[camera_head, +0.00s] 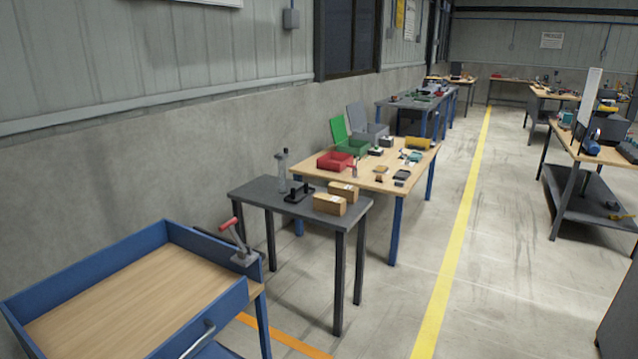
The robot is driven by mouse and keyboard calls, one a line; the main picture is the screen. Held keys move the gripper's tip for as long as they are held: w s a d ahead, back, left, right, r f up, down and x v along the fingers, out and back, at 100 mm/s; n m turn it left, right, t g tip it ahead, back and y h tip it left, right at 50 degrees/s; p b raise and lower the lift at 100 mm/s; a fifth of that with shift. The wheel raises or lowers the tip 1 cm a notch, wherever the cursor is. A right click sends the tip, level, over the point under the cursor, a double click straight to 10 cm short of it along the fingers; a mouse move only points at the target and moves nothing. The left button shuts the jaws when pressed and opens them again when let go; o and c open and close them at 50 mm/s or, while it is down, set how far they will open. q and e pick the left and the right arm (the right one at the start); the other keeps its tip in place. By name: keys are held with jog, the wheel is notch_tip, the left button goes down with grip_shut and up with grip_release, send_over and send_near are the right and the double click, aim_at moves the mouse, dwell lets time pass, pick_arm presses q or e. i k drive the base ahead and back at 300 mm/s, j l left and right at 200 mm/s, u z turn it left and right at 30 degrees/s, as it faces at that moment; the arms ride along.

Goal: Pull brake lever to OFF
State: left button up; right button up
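A lever with a red grip (229,224) and a grey shaft and base stands at the right corner of a blue-framed wooden-topped bench (130,290). It leans to the upper left. I see no OFF marking on it, so its setting cannot be told. Neither of my grippers is in view.
A dark table (255,192) behind the lever bears two cardboard boxes (330,204) and a black fixture (298,193). Beyond it, a wooden table holds a red bin (335,161), a green bin (352,146) and small parts. The floor right of the yellow line (453,235) is largely clear.

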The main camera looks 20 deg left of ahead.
aim_at(229, 225)
jog(key=i+u, duration=0.25)
jog(key=i, duration=0.35)
jog(key=i+l+u, duration=0.1)
jog(key=i+u, duration=0.15)
jog(key=i, duration=0.35)
jog(key=i+l+u, duration=0.2)
jog(key=i, duration=0.35)
jog(key=u, duration=1.35)
